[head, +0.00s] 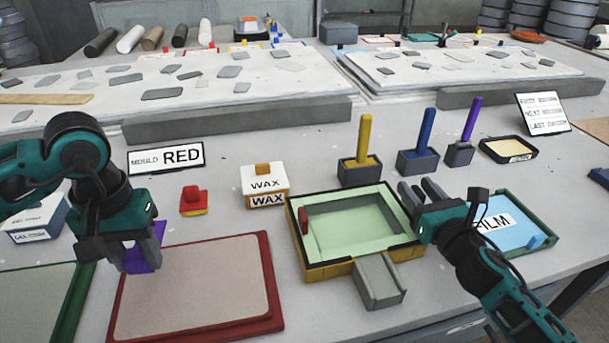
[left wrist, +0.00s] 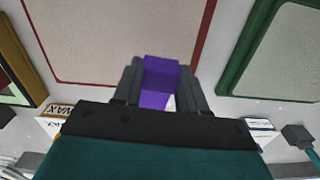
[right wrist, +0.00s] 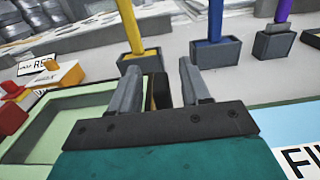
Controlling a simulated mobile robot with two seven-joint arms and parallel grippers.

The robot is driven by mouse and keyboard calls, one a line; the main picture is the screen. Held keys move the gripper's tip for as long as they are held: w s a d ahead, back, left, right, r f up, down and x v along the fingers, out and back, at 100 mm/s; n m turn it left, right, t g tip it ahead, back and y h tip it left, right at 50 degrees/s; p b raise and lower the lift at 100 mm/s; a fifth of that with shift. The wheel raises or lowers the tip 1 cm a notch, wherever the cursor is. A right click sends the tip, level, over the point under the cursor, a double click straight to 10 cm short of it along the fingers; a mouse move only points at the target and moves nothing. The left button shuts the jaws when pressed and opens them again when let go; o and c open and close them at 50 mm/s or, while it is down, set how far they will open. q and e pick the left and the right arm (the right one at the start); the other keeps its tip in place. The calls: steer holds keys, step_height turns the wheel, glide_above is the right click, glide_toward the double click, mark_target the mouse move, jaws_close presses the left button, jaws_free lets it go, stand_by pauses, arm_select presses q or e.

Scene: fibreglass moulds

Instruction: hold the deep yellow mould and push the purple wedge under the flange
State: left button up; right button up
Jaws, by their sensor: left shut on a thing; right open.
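The purple wedge (head: 147,248) is in my left gripper (head: 137,262), which is shut on it above the back left of the red-framed mould. The wedge also shows between the fingers in the left wrist view (left wrist: 160,80). The deep yellow mould (head: 322,272) stands at the table's middle, with yellow outer walls, a dark flange and a pale green inside. My right gripper (head: 422,190) is open at its right back corner. In the right wrist view, part of the mould's dark and yellow edge (right wrist: 151,95) shows between the fingers; contact cannot be told.
A grey channel-shaped block (head: 378,282) sits against the mould's front. A red piece (head: 303,221) is at its left rim. The red-framed mould (head: 275,322) lies left. A wax box (head: 265,185) and several handled grey blocks (head: 358,173) stand behind. A film tray (head: 545,225) lies right.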

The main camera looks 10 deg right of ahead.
steer(key=shift+w, duration=0.1)
steer(key=shift+c, duration=0.3)
jaws_close()
stand_by(2.0)
